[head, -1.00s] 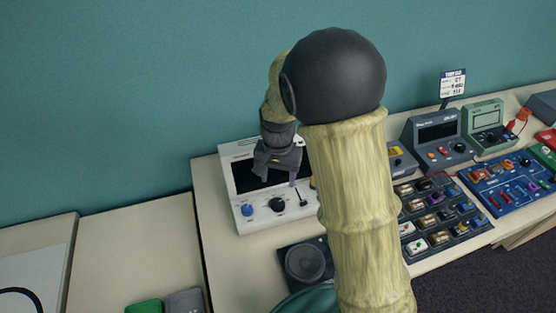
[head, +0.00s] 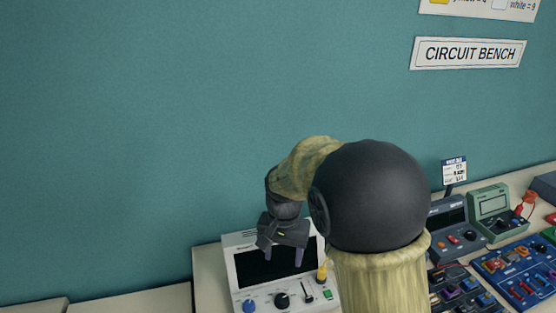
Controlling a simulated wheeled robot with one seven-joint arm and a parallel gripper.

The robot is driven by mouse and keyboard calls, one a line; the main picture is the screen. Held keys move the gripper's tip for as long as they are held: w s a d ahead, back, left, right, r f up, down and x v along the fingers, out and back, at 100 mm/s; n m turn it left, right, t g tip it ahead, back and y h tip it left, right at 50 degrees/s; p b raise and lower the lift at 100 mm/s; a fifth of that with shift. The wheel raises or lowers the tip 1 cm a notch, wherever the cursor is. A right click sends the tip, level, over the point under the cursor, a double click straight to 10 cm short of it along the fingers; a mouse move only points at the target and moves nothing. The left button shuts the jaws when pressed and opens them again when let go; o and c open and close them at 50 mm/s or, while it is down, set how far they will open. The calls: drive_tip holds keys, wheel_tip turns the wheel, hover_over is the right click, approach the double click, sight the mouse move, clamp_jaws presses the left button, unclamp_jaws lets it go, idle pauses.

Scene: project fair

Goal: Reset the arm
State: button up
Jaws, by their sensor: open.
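My gripper (head: 284,260) is open and empty, pointing down. In the picture it overlaps the dark screen of a white instrument (head: 238,284) on the bench. I cannot tell how far it is in front of the screen. The instrument has a blue knob (head: 249,305), a black knob (head: 282,299) and a small lever (head: 308,293). A yellow-handled part (head: 322,272) shows at its right side. My arm's large dark joint and pale link hide part of the bench right of the instrument.
A teal wall (head: 130,130) stands behind, with a "CIRCUIT BENCH" sign (head: 468,53). To the right are a dark grey meter (head: 452,228), a green-grey meter (head: 489,207), a blue board (head: 510,270), a dark component tray (head: 455,295) and a small label stand (head: 455,170). The space above the bench at left is clear.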

drive_tip(key=s+d+f+n+t, duration=0.2)
drive_tip(key=s+d+f+n, duration=0.1)
drive_tip(key=s+d, duration=0.9)
drive_tip(key=shift+s+d+t, duration=0.3)
drive_tip(key=shift+d, duration=0.4)
